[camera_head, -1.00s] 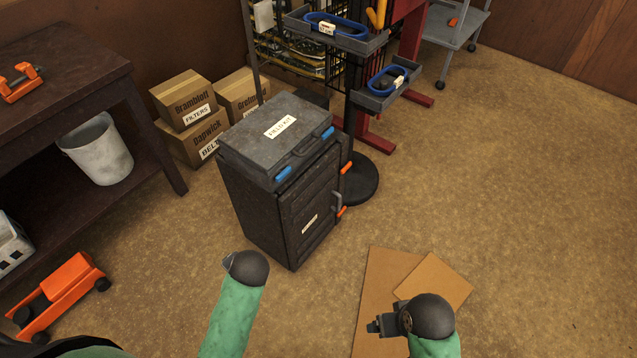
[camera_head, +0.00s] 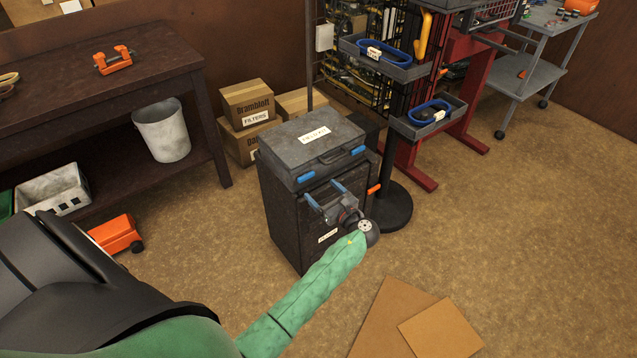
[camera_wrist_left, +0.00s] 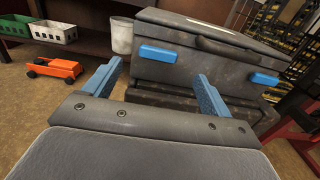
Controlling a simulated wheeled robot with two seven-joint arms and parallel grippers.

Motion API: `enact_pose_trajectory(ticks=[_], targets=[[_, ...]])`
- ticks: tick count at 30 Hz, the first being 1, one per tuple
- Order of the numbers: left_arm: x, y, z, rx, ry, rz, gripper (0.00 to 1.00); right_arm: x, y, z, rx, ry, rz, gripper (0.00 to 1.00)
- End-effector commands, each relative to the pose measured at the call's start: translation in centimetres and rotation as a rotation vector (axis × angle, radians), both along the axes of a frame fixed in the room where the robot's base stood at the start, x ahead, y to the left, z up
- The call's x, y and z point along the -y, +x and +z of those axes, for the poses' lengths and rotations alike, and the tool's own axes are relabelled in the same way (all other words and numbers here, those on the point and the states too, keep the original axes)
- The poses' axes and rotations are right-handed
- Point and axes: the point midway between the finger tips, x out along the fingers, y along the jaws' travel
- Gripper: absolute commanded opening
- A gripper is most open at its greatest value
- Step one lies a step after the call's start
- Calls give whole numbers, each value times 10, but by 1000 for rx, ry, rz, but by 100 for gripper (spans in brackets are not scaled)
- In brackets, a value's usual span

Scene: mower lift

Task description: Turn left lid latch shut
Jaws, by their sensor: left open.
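The dark case (camera_head: 283,215) stands on the floor with its lid (camera_head: 310,140) down. The blue left lid latch (camera_head: 305,177) sits on the lid's front edge, and the blue right latch (camera_head: 357,150) is near the other corner. In the left wrist view, the left latch (camera_wrist_left: 156,54) lies lengthwise along the lid front and shows between my fingers, beyond the tips. My left gripper (camera_head: 325,194) is open and empty in front of the case, its blue fingers pointing at the front just below the lid. Contact with the latch is not visible. My right gripper is out of view.
A black stand (camera_head: 391,205) with grey trays is close to the case's right. Cardboard boxes (camera_head: 246,104) are behind it. A workbench (camera_head: 150,70) with a white bucket (camera_head: 161,130) is at left. Cardboard sheets (camera_head: 440,328) lie on the floor at front right.

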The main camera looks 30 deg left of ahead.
Motion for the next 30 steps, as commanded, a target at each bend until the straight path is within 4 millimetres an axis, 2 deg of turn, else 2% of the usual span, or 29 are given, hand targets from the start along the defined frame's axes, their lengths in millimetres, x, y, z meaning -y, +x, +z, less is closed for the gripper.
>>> enact_pose_trajectory(ticks=[9, 15, 25, 26, 30], targets=[[-37, 15, 2, 1, -1, 1, 84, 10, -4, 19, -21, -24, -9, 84], [-60, 24, 1, 1, -3, 1, 84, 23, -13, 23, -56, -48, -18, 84], [-66, 26, -1, 1, -5, 0, 84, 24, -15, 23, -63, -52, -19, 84], [-66, 26, -1, 1, -5, 0, 80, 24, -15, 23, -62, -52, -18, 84], [-66, 26, -1, 1, -5, 0, 52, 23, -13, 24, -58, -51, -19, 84]])
